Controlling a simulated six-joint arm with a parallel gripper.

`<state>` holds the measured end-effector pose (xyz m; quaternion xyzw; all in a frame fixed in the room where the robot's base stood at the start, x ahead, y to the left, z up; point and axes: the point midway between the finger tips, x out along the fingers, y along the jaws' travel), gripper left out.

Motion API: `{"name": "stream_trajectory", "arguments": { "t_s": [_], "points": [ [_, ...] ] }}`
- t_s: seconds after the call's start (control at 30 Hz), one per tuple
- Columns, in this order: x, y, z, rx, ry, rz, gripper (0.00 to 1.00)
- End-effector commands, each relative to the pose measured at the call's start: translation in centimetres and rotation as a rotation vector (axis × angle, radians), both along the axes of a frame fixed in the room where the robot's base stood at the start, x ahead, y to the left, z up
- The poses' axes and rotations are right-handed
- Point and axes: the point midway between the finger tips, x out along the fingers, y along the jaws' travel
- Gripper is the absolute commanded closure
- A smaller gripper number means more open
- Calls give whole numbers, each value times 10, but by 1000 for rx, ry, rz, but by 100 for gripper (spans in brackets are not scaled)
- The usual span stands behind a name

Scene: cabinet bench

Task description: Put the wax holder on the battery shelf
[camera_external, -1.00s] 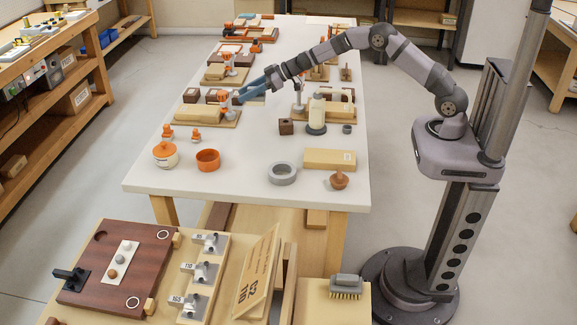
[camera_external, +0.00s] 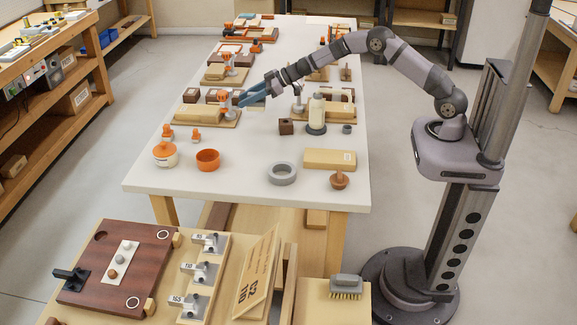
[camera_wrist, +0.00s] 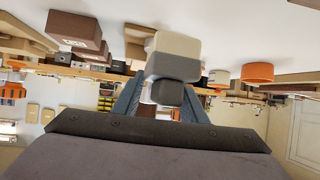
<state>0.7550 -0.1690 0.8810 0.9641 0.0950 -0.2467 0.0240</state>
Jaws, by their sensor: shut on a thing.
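My gripper (camera_external: 252,95) is over the middle of the white bench, its blue-grey fingers pointing down and left. In the wrist view my gripper (camera_wrist: 163,92) is shut on a pale block-like piece with a dark grey end (camera_wrist: 170,93), seemingly the wax holder. The fingers hide part of it, and it is hard to make out in the external view. I cannot tell which surface is the battery shelf.
A wooden board with an orange-topped piece (camera_external: 226,97) is close to the fingers. An orange bowl (camera_external: 208,160), a grey ring (camera_external: 282,173) and a pale block (camera_external: 329,159) are nearer the front. Bare bench (camera_external: 245,145) lies between.

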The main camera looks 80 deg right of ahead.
Motion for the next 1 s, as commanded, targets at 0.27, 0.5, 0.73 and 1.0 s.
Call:
{"name": "stream_trajectory", "arguments": {
  "t_s": [0.27,0.5,0.73,1.0],
  "points": [
    [0,0,-9,0,-1,0,88],
    [0,0,-37,2,1,0,88],
    [0,0,-49,-1,-2,0,88],
    [0,0,-51,0,-2,0,88]
  ]
}}
